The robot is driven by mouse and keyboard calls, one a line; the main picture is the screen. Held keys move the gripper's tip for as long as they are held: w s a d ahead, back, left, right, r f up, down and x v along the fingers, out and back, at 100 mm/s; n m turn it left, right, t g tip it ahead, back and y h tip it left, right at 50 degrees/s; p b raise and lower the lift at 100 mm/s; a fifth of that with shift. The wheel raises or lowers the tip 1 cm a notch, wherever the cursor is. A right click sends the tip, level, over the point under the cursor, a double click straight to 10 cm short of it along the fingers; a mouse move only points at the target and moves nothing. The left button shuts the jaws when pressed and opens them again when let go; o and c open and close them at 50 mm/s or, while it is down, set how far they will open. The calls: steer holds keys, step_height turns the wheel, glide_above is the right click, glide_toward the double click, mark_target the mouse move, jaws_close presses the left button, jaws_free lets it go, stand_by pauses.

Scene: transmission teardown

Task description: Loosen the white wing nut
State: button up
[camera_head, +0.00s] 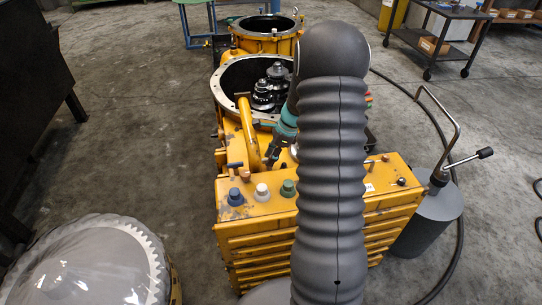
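The white wing nut (262,191) sits on top of the yellow ribbed housing, between a blue one (235,197) on its left and a green one (288,188) on its right. My gripper (272,154) shows as a small dark shape below the teal part of my wrist, behind and above the white wing nut in the picture. It appears apart from the nut. My grey sleeved arm hides part of the gripper and wrist, and the fingers are too small to tell open from shut.
The yellow housing (250,243) has a curved yellow pipe (249,133) behind the nuts. An open casing with dark gears (270,86) lies farther back. A grey canister (428,222) with a handle stands right. A domed cover (85,265) lies front left.

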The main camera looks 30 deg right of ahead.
jaws_close()
steer(key=shift+n+p, duration=0.35)
steer(key=shift+n, duration=0.15)
steer(key=shift+o, duration=1.7)
jaws_free()
steer(key=shift+r, duration=0.1)
steer(key=v, duration=1.1)
steer(key=shift+d+r, duration=0.25)
steer(key=shift+r, duration=0.1)
steer(key=shift+w, duration=0.15)
